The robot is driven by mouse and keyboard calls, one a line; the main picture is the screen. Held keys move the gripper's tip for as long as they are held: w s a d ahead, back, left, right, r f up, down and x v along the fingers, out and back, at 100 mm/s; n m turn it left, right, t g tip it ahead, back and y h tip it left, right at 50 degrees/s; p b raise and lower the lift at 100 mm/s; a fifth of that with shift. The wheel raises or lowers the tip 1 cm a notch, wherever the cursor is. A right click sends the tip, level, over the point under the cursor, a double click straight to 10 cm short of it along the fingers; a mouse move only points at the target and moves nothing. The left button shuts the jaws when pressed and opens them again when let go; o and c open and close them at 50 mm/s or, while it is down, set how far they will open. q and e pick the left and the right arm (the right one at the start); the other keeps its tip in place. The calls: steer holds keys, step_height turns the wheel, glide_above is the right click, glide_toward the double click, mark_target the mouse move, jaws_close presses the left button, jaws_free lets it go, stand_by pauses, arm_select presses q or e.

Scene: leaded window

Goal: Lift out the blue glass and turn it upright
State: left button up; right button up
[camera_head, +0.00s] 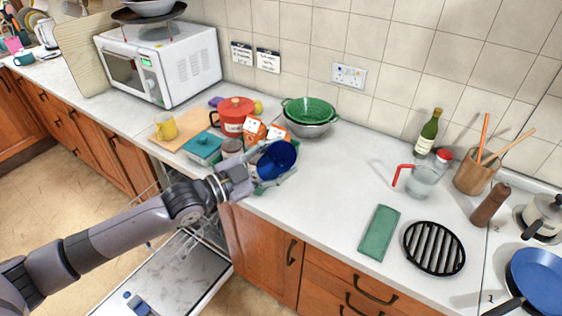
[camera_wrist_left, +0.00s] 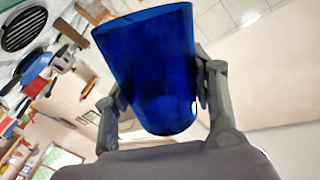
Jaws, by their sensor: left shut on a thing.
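The blue glass (camera_head: 278,158) is in my left gripper (camera_head: 268,172), held above the front part of the counter. It is tilted, and a round dark-blue opening shows toward the head camera. In the left wrist view the glass (camera_wrist_left: 150,65) sits between the two fingers of my left gripper (camera_wrist_left: 158,95). Its wide end points away from the palm and its narrower rounded end is toward the palm. The fingers press on its sides. The dishwasher with its lowered door (camera_head: 170,280) stands below, and its wire rack (camera_head: 205,235) is partly hidden by my arm. My right gripper is not in view.
Behind the glass are a red pot (camera_head: 235,115), orange-and-white cartons (camera_head: 254,130), a teal box (camera_head: 203,147) and a green colander (camera_head: 309,110). The counter to the right is clear up to a green cloth (camera_head: 380,233) and a black trivet (camera_head: 434,248). A jug (camera_head: 421,182) stands farther back.

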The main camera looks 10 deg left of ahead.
arm_select(q)
steer(key=m+b, duration=0.2)
steer(key=m, duration=0.2)
steer(key=m+b, duration=0.2)
steer(key=m, duration=0.2)
steer(key=f+m+b, duration=0.1)
steer(key=m+b, duration=0.2)
steer(key=shift+s+d+f+m, duration=0.1)
steer(key=shift+s+d+m, duration=0.25)
steer(key=shift+d+m, duration=0.05)
steer(key=shift+m, duration=0.9)
steer(key=m, duration=0.3)
steer(key=shift+m, duration=1.3)
steer(key=m, duration=0.7)
steer(key=shift+w+a, duration=0.2)
steer(key=shift+a, duration=0.05)
steer(key=m, duration=0.3)
steer(key=shift+w+a+f, duration=0.1)
steer(key=shift+f, duration=0.05)
steer(key=shift+m, duration=0.4)
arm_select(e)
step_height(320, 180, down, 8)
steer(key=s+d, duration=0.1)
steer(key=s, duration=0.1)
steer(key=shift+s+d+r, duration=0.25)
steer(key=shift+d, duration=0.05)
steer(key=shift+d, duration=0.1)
